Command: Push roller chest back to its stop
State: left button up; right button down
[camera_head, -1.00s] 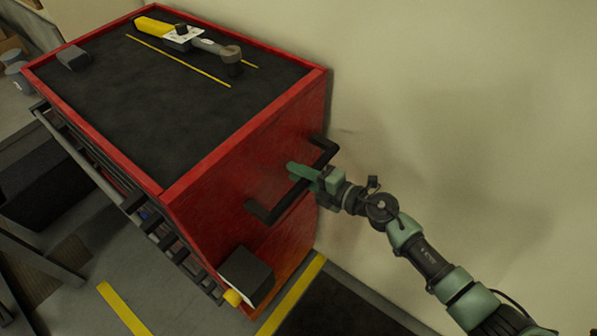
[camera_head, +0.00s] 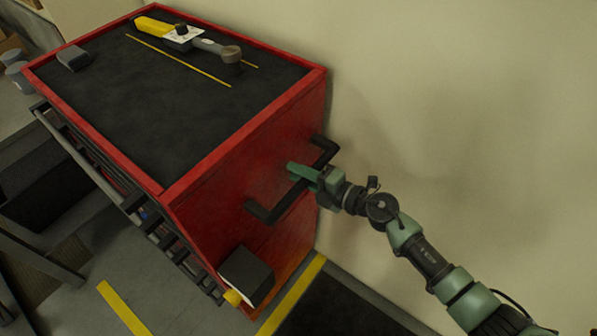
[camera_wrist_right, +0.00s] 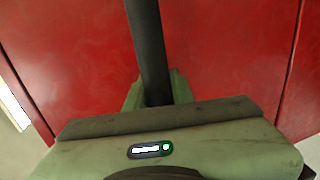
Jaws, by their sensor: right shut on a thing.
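The red roller chest (camera_head: 245,155) stands at the left against the pale wall, with a dark mat on its top. A black bar handle (camera_head: 268,212) is fixed to its right side panel. My right gripper (camera_head: 304,172) is shut on that handle, near its middle. In the right wrist view the handle (camera_wrist_right: 147,45) runs down between the green fingers (camera_wrist_right: 155,90), with the red panel (camera_wrist_right: 230,50) behind it. The finger tips are partly hidden by the gripper body and the handle. My left gripper is not in view.
A yellow and grey tool (camera_head: 190,37) and a grey block (camera_head: 73,57) lie on the chest top. A black box (camera_head: 246,275) is at the panel's lower front corner. Yellow floor lines (camera_head: 290,297) run beside the chest. A dark mat (camera_head: 345,305) lies to the right.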

jog(key=shift+w+r, duration=0.15)
jog(key=shift+r, duration=0.1)
jog(key=shift+w+a+r+p, duration=0.3)
jog(key=shift+a+p, duration=0.05)
jog(key=shift+a, duration=0.1)
jog(key=c, duration=1.3)
grip_release()
jog(key=shift+a, duration=0.15)
jog(key=shift+o, duration=0.5)
jog(key=shift+w+a+f, duration=0.1)
jog(key=shift+f, duration=0.15)
jog(key=shift+f, duration=0.25)
